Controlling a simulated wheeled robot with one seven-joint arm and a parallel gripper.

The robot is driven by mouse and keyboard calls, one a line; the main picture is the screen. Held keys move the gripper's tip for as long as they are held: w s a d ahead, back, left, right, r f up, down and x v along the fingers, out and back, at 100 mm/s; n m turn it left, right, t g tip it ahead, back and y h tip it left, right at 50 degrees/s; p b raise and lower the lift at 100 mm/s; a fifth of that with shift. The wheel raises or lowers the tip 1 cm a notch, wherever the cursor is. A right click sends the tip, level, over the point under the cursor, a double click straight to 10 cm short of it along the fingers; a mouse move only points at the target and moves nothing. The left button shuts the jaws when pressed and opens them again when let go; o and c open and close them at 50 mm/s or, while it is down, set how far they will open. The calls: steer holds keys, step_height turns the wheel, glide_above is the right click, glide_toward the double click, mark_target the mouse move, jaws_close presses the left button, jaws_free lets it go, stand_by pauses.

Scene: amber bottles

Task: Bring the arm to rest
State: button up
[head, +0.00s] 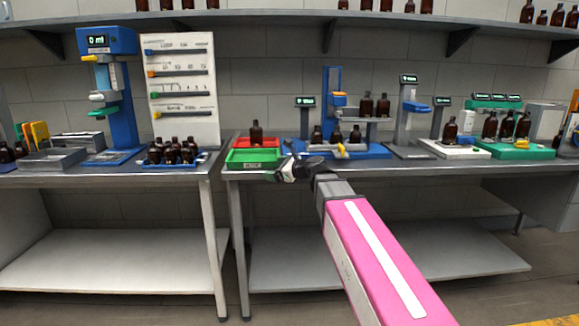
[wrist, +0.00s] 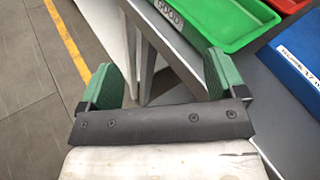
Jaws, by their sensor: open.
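My gripper (head: 284,167) is at the front edge of the right workbench in the head view, just in front of the green tray. My pink arm link reaches up to it from the lower right. In the wrist view my gripper (wrist: 160,85) shows two green finger pads spread wide apart. Nothing is between them; behind them are the bench edge, a bench leg and the grey floor.
The green tray (head: 248,157) lies before a red tray (head: 270,142) with an amber bottle (head: 256,133). A blue station (head: 375,152) with bottles stands to the right. A blue tray (head: 187,160) of several bottles sits on the left bench. Open floor lies in front.

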steer(key=s+d+f+n+g+h, duration=0.3)
steer(key=s+d+f+n, duration=0.3)
steer(key=f, duration=0.6)
steer(key=s+d+f+n+g+h, duration=0.2)
steer(key=s+d+f+n+h, duration=0.3)
steer(key=f, duration=0.7)
steer(key=s+d+f+n+g+h, duration=0.3)
steer(key=s+d+f+n, duration=0.5)
steer(key=d+f, duration=0.4)
steer(key=shift+s+n+g+h, duration=0.3)
steer(key=shift+s+n+h, duration=0.1)
steer(key=shift+n+h, duration=0.35)
